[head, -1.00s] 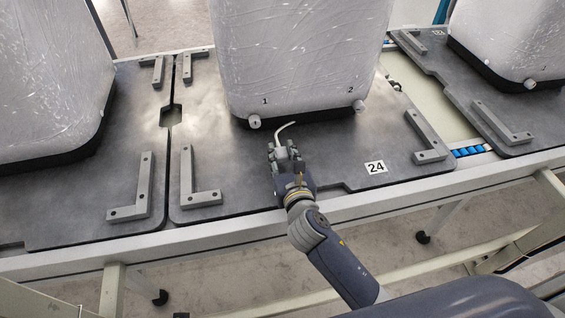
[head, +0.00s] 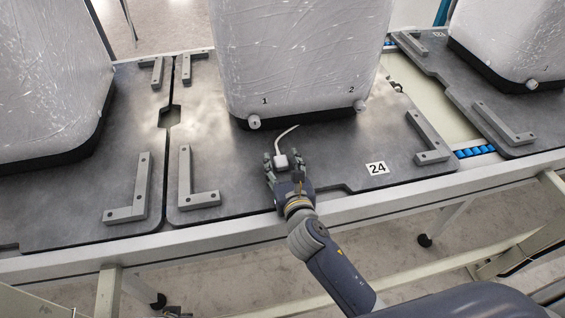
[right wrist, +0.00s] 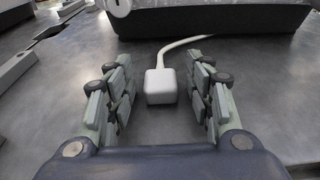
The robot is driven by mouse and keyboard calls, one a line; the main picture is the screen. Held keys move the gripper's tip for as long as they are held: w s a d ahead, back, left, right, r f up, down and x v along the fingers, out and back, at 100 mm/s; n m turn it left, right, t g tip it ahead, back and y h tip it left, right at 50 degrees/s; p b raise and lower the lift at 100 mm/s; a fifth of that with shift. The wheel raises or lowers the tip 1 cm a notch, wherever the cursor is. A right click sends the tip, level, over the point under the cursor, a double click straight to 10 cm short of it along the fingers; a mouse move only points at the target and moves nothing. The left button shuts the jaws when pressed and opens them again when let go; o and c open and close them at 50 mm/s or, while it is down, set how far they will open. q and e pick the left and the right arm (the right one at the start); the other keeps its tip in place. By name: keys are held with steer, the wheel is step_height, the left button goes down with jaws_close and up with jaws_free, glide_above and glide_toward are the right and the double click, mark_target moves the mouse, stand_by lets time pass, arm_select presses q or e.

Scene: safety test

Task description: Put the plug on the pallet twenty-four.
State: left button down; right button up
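The white plug (head: 281,161) lies on the dark pallet twenty-four (head: 340,150), in front of the wrapped block, with its short white cable trailing up and to the right. My right gripper (head: 283,160) is open, low over the pallet. In the right wrist view the plug (right wrist: 160,86) sits between the two spread fingers (right wrist: 163,95), with a gap on both sides. The label 24 (head: 376,168) is to the right of the gripper. My left gripper is not in view.
A wrapped block (head: 295,60) with knobs marked 1 and 2 stands on the pallet behind the plug. Grey corner brackets (head: 195,180) rise near the pallet's edges. Other pallets with wrapped blocks (head: 45,80) lie to the left and right. Bare pallet surrounds the label.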

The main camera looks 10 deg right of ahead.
steer(key=shift+s+r, duration=0.1)
steer(key=shift+r, duration=0.05)
steer(key=s, duration=0.3)
steer(key=s+r+p, duration=0.1)
steer(key=s, duration=0.2)
steer(key=s+r, duration=0.1)
steer(key=s, duration=0.3)
steer(key=shift+s, duration=0.1)
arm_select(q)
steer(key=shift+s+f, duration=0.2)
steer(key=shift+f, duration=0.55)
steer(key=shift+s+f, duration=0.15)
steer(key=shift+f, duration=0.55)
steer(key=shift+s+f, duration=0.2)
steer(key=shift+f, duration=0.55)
arm_select(e)
steer(key=shift+s+r, duration=0.15)
steer(key=shift+s, duration=0.55)
